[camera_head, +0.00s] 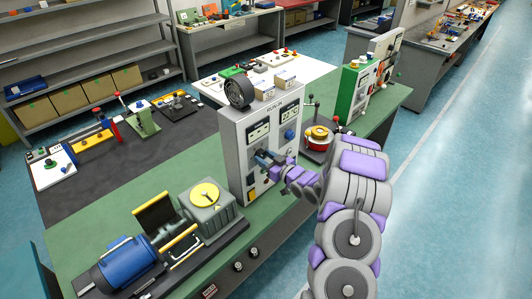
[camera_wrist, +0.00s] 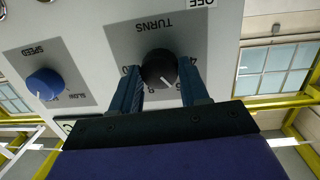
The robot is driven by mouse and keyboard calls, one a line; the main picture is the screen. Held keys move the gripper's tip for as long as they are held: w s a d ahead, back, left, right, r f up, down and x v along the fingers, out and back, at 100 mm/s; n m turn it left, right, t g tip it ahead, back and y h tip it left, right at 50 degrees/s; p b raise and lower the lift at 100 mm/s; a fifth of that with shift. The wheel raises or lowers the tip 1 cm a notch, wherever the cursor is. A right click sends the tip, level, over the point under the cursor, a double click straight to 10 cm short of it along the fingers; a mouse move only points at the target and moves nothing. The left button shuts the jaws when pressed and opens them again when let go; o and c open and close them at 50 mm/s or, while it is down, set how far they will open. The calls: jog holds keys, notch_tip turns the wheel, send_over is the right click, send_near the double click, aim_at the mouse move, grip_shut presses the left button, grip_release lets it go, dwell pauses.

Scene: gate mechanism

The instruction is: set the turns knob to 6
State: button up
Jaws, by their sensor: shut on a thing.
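The black turns knob (camera_wrist: 160,68) is on a grey plate marked TURNS, which appears upside down in the wrist view. Other digits are partly covered by the fingers. My gripper (camera_wrist: 159,72) is shut on the knob, one blue finger on each side. In the head view my gripper (camera_head: 266,160) is at the front of the grey control cabinet (camera_head: 232,150), and it hides the knob.
A blue speed knob (camera_wrist: 45,84) is beside the turns plate in the wrist view. In the head view, a blue motor (camera_head: 128,266) and a gearbox with a yellow dial (camera_head: 205,195) stand left of my arm. A red-and-yellow round device (camera_head: 319,135) stands right of the cabinet.

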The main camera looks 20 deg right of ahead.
jog(key=shift+d+r+m+p, duration=0.15)
jog(key=shift+r+m+p, duration=0.05)
jog(key=shift+m+p, duration=0.2)
jog(key=o, duration=1.1)
jog(key=shift+f, duration=0.15)
jog(key=shift+c, duration=0.2)
jog(key=v, duration=1.7)
jog(key=shift+d+b, duration=0.25)
jog(key=shift+b, duration=0.05)
jog(key=shift+f, duration=0.1)
